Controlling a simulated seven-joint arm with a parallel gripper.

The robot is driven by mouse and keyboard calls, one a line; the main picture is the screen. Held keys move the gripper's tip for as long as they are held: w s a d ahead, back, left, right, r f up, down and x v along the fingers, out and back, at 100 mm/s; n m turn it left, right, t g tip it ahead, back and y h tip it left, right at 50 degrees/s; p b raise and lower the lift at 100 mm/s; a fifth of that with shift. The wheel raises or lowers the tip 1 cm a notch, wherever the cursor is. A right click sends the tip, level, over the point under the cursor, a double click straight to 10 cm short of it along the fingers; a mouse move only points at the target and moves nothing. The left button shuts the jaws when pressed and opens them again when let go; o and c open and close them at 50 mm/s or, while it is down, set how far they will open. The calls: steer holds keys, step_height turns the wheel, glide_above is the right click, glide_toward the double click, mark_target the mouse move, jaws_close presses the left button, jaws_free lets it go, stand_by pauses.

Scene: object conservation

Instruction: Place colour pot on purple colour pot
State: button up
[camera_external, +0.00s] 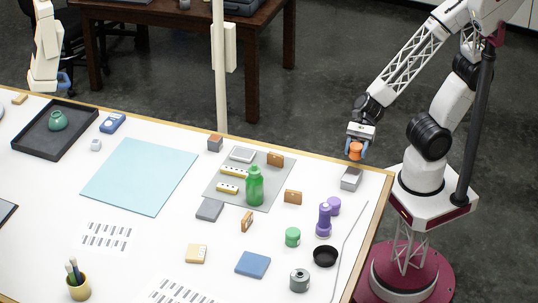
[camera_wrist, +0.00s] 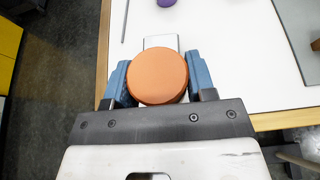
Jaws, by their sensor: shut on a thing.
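My gripper (camera_external: 357,149) is shut on an orange colour pot (camera_external: 355,151) and holds it above the right back corner of the white table. In the wrist view the pot (camera_wrist: 158,75) shows its round orange top between the blue fingers of my gripper (camera_wrist: 159,80). A short purple colour pot (camera_external: 334,206) stands on the table beside a taller purple bottle-like object (camera_external: 324,221). In the wrist view a small purple thing (camera_wrist: 166,3) is cut off at the top edge. A green colour pot (camera_external: 292,237) stands further to the left.
A grey-white block (camera_external: 350,179) lies just below the held pot. A black bowl (camera_external: 325,256), a metal canister (camera_external: 299,280) and a thin grey rod (camera_external: 350,238) are near the purple pot. A green bottle (camera_external: 255,187) stands on a grey mat (camera_external: 224,192).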

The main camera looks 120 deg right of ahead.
steer(key=w+a+r+n+g+y, duration=0.1)
steer(key=a+r+n+g, duration=0.1)
steer(key=a, duration=0.6)
steer(key=shift+w+a+r+y, duration=0.15)
steer(key=shift+a+r+y, duration=0.15)
steer(key=shift+r, duration=0.15)
steer(key=shift+w, duration=0.1)
glide_above(334, 201)
steer(key=shift+f, duration=0.75)
steer(key=shift+f, duration=1.75)
steer(key=shift+f, duration=0.1)
steer(key=o, duration=0.9)
steer(key=shift+f, duration=0.1)
steer(key=shift+o, duration=0.2)
